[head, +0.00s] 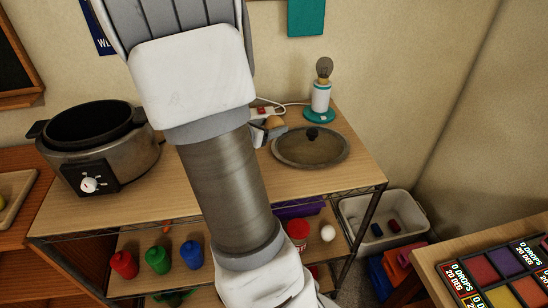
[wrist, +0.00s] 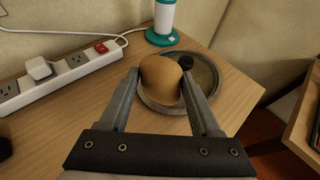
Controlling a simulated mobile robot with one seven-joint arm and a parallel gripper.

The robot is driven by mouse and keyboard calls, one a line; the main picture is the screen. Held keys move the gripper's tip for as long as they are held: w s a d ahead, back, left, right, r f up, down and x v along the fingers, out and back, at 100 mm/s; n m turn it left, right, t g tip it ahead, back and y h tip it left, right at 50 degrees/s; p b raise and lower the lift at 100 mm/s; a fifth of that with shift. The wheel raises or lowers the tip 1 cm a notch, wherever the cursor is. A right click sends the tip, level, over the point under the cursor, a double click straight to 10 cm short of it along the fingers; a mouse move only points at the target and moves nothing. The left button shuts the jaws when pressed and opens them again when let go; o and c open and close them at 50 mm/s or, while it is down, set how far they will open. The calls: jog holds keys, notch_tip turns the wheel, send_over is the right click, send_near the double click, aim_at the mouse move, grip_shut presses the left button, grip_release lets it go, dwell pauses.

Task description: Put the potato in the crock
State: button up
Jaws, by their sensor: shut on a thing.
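The potato (head: 273,122) is a tan-brown rounded lump, mostly hidden behind my arm in the head view. In the wrist view the potato (wrist: 160,82) sits between both fingers of my gripper (wrist: 161,88), which is shut on it. In the head view my gripper (head: 265,131) shows just right of the arm, near the back of the wooden tabletop. I cannot tell whether the potato touches the table. The crock (head: 125,160) is a metal slow cooker with a dark, open pot and a white dial, at the table's left end. It is outside the wrist view.
A glass lid (head: 310,148) with a dark knob lies flat beside the gripper. A bulb lamp (head: 320,98) stands behind it. A white power strip (wrist: 62,75) lies to the left in the wrist view. Coloured bottles (head: 158,260) stand on the lower shelf.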

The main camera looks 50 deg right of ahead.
jog(key=shift+d+f, duration=0.15)
jog(key=shift+d, duration=0.05)
jog(key=w+a+f, duration=0.1)
jog(key=w+f, duration=0.1)
jog(key=w, duration=0.1)
jog(key=w+a+f, duration=0.2)
jog(key=w, duration=0.1)
jog(key=w+a+f, duration=0.1)
jog(key=w+f, duration=0.1)
jog(key=w, duration=0.2)
jog(key=shift+a+f, duration=0.15)
jog(key=shift+f, duration=0.2)
jog(key=shift+w+f+b, duration=0.1)
jog(key=shift+f+b, duration=0.25)
jog(key=shift+f, duration=1.65)
jog(key=shift+f+b, duration=0.25)
jog(key=shift+b, duration=0.05)
jog(key=o, duration=1.5)
jog(key=shift+c, duration=0.2)
jog(key=shift+r, duration=0.15)
